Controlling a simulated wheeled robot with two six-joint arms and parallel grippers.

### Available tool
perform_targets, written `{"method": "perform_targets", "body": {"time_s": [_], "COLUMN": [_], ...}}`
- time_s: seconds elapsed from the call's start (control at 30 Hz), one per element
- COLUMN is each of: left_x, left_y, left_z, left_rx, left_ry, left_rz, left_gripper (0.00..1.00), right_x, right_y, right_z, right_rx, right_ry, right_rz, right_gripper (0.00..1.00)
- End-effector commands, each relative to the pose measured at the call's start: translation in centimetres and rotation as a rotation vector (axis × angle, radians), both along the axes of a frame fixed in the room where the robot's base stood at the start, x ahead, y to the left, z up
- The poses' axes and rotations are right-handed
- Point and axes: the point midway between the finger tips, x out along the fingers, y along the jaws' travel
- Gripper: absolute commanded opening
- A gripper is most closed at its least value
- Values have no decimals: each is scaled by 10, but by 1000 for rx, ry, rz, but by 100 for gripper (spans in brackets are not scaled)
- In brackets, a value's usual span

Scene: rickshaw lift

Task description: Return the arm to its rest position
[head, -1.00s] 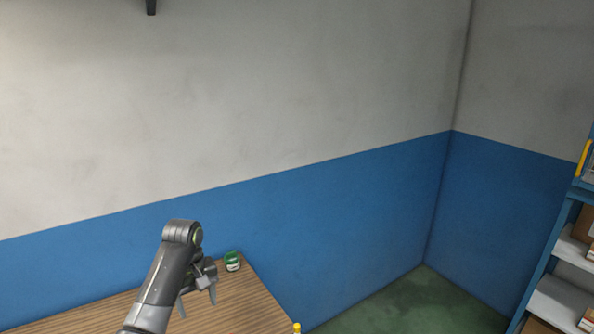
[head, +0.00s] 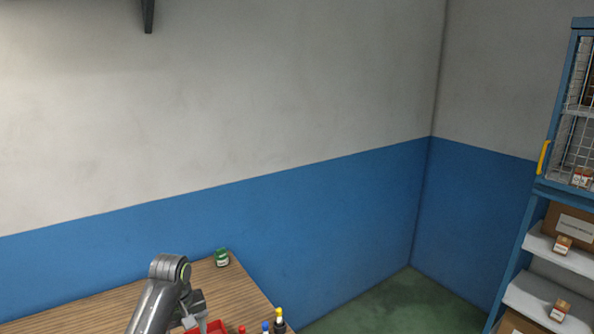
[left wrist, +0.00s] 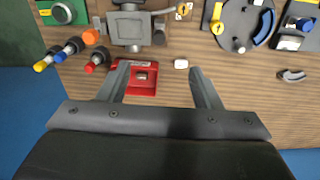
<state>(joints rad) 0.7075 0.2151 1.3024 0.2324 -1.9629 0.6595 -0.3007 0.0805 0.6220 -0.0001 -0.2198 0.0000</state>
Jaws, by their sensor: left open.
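My left arm comes in from the lower left of the head view, above the wooden table. My left gripper (head: 201,318) points down there, its fingertips partly cut by the bottom edge. In the left wrist view my left gripper (left wrist: 160,85) is open, its two fingers apart with nothing held between them. Beyond the fingers lies a red tray (left wrist: 136,88) on the table, near the left finger. My right gripper is not in view.
A blue shelf rack (head: 540,195) stands right. Green floor (head: 375,305) is clear.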

Motion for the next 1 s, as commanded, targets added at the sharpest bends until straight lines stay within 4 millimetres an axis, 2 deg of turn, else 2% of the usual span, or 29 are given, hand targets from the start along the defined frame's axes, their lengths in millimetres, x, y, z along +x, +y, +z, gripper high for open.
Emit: {"method": "perform_targets", "body": {"time_s": [0.13,0.33,0.5,0.6,0.8,0.9,1.0], "left_x": [-20,-59,-118,-155,-234,-271,-299], "left_y": [4,12,21,26,35,38,40], "left_z": [-23,-58,-92,-105,-114,-110,-103], "left_rx": [5,17,38,54,99,126,150], "left_ry": [-15,-47,-91,-118,-168,-191,-208], "left_rz": [-34,-97,-179,-227,-319,-359,-392], "left_gripper": [59,59,59,59,59,59,59], "right_x": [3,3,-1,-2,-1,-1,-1], "right_y": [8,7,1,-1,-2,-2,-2], "right_z": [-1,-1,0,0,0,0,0], "right_rx": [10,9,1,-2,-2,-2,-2], "right_ry": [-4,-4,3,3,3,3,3], "right_rz": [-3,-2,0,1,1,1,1], "right_gripper": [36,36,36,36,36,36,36]}}
